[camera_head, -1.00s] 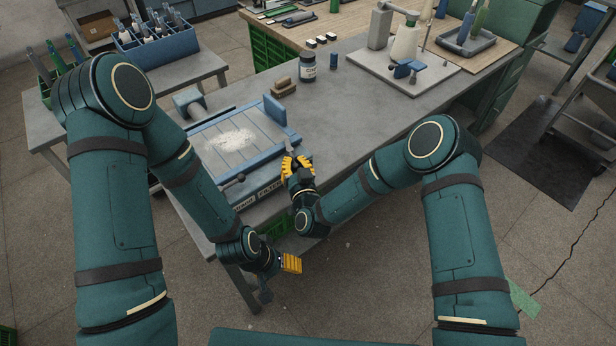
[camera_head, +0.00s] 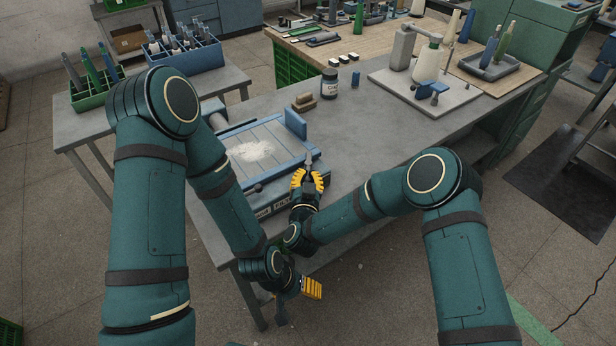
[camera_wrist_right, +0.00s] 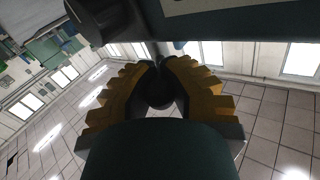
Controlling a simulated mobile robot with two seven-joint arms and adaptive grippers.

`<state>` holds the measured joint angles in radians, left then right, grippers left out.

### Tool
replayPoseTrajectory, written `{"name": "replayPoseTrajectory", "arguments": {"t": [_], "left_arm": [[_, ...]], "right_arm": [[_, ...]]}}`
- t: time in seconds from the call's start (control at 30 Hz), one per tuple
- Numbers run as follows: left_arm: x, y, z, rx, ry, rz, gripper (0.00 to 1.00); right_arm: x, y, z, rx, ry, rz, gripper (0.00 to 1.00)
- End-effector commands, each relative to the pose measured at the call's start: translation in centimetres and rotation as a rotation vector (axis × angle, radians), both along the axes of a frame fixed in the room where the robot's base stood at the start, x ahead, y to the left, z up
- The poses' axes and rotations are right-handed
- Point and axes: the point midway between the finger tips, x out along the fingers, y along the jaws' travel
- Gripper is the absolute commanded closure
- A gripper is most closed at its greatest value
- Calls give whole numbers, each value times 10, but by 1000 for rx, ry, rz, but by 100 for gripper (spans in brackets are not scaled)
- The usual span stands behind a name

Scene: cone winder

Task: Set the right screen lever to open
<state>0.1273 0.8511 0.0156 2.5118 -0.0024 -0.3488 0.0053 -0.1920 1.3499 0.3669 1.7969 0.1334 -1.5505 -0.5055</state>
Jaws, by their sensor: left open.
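The right screen lever (camera_head: 308,160) is a short grey stick at the right end of the blue screen box's (camera_head: 262,205) front. My right gripper (camera_head: 307,178) has its yellow fingers on both sides of the lever. In the right wrist view, its fingers (camera_wrist_right: 158,68) close around a dark round knob (camera_wrist_right: 159,92), the lever's end, and appear to touch it. The fingers hide part of the lever. My left gripper (camera_head: 311,288) is open and empty, low in front of the table.
A dark knob (camera_head: 258,188) sits at the box front, left of the lever. White powder (camera_head: 250,151) lies on the screen. A brown block (camera_head: 303,102) and a dark jar (camera_head: 330,83) stand behind.

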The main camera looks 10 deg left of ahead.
Motion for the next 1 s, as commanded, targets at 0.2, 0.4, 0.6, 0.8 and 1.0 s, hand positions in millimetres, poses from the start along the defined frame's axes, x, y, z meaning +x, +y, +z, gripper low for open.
{"name": "replayPoseTrajectory", "arguments": {"t": [0.2, 0.4, 0.6, 0.8, 1.0], "left_arm": [[0, 0, 0, 0, 0, 0, 34], [0, 0, 0, 0, 0, 0, 34], [0, 0, 0, 0, 0, 0, 34], [0, 0, 0, 0, 0, 0, 34], [0, 0, 0, 0, 0, 0, 34]], "right_arm": [[0, 0, 0, 0, 1, 2, 43], [0, 0, 0, 0, 0, 1, 43], [0, 0, 8, 1, -2, 2, 43], [0, 0, 40, 1, -4, 2, 43], [0, 0, 76, 2, -3, 2, 43]]}}
